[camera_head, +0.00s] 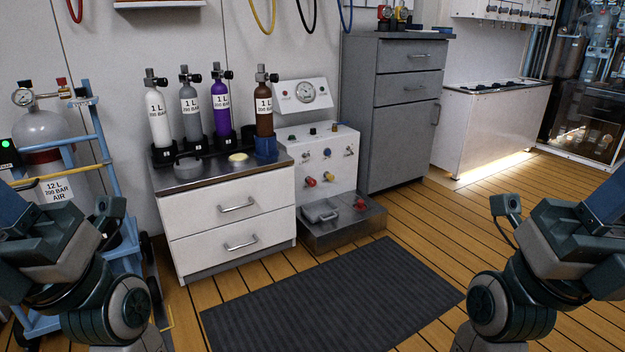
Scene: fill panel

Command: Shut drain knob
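The white fill panel (328,160) stands in the middle, just right of the white drawer cabinet. Its sloped top carries a round gauge (307,92). Its front has several small knobs, among them a red knob (311,181) and a yellow-and-red knob (329,177) low down. Another red knob (360,204) sits lower, by the grey metal base (345,228). I cannot tell which knob is the drain knob, nor whether it is open or shut. My arms show at the lower left and lower right, well apart from the panel; no gripper fingers show.
A drawer cabinet (226,220) bears several small cylinders and a yellow round item (238,157). A grey cabinet (396,120) stands right of the panel. A blue cylinder trolley (98,150) is at left. A dark mat (332,294) lies on the clear wooden floor ahead.

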